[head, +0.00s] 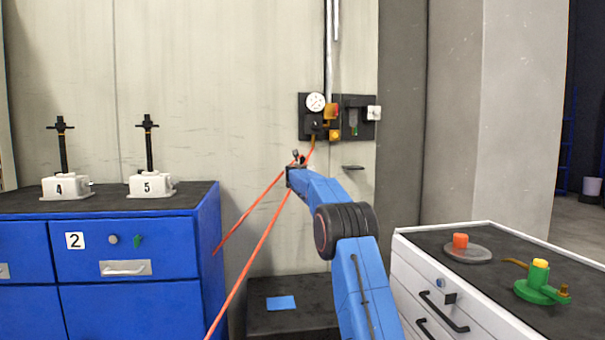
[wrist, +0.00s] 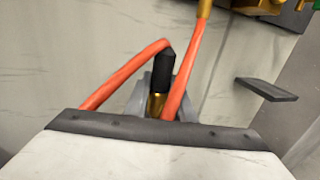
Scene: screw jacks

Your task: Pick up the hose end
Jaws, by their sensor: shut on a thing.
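The orange hose (head: 256,247) shows in the head view as two strands that run from my gripper down to the left, with a short piece going up to the wall unit. My gripper (head: 297,162) is raised in front of the wall, just below that unit. In the wrist view the hose end (wrist: 161,75), a black sleeve with a brass fitting below it, sits between the grey jaws of my gripper (wrist: 155,100). The jaws are shut on it. A second strand of orange hose (wrist: 185,70) passes close beside it. The lower tip of the fitting is hidden behind the gripper body.
A wall unit with a round gauge (head: 316,102) is above my gripper, and a small dark shelf (head: 353,167) is to its right. A blue cabinet (head: 125,262) with two jacks stands left. A white drawer cabinet (head: 425,262) stands right. A low dark bench (head: 290,320) is below.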

